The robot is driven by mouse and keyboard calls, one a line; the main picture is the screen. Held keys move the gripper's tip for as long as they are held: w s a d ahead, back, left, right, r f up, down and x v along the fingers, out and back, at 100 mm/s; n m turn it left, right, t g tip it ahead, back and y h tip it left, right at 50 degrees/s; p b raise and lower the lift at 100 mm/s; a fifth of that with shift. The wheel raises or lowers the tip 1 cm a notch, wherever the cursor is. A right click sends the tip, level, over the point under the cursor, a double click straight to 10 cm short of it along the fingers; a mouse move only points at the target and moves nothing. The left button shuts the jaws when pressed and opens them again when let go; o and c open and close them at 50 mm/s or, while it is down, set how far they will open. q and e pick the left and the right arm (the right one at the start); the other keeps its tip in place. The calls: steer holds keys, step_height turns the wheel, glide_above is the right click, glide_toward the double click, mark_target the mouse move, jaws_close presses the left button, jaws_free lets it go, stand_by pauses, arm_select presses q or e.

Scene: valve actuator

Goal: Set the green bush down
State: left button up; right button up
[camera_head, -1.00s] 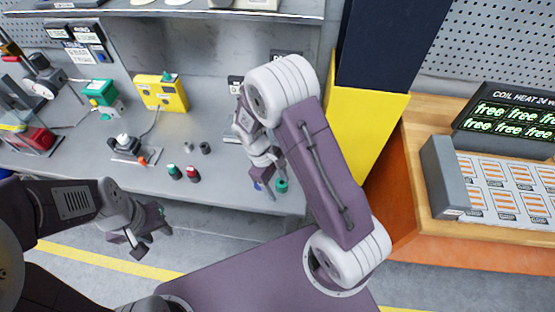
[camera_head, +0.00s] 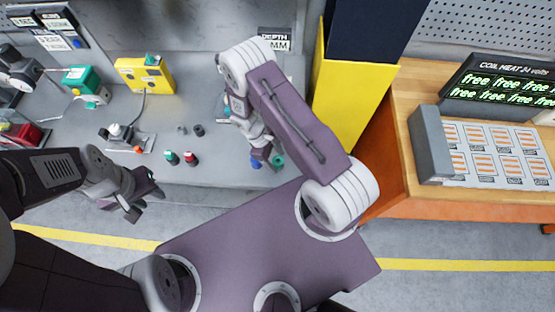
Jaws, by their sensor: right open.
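The green bush (camera_head: 278,161) is a small green ring at the front edge of the grey bench. It is at the tip of my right gripper (camera_head: 266,159), which is open beside it. A small blue piece (camera_head: 256,164) shows at the gripper's other side. The arm partly hides this spot, so I cannot tell whether the bush touches a finger. A small green-topped dark piece (camera_head: 171,158) stands further left, beside a red-topped one (camera_head: 190,158). My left gripper (camera_head: 143,204) is in front of the bench, over the floor; its jaw opening is unclear.
The grey bench (camera_head: 222,177) holds a yellow box (camera_head: 145,75), a green device (camera_head: 82,80), dark rings (camera_head: 197,130) and a small fixture (camera_head: 120,135). A yellow and dark column (camera_head: 350,100) stands right of my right arm. A wooden counter (camera_head: 410,100) lies further right.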

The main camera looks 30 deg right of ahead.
steer(key=shift+s+d+f, duration=0.2)
steer(key=shift+s+f, duration=0.1)
steer(key=shift+s, duration=0.1)
steer(key=shift+w+a, duration=0.1)
steer(key=shift+w, duration=0.1)
steer(key=c, duration=1.3)
arm_select(q)
steer(key=shift+s+r, duration=0.15)
steer(key=shift+s, duration=0.1)
arm_select(e)
jaws_close()
steer(key=shift+s, duration=0.1)
steer(key=shift+r, duration=0.15)
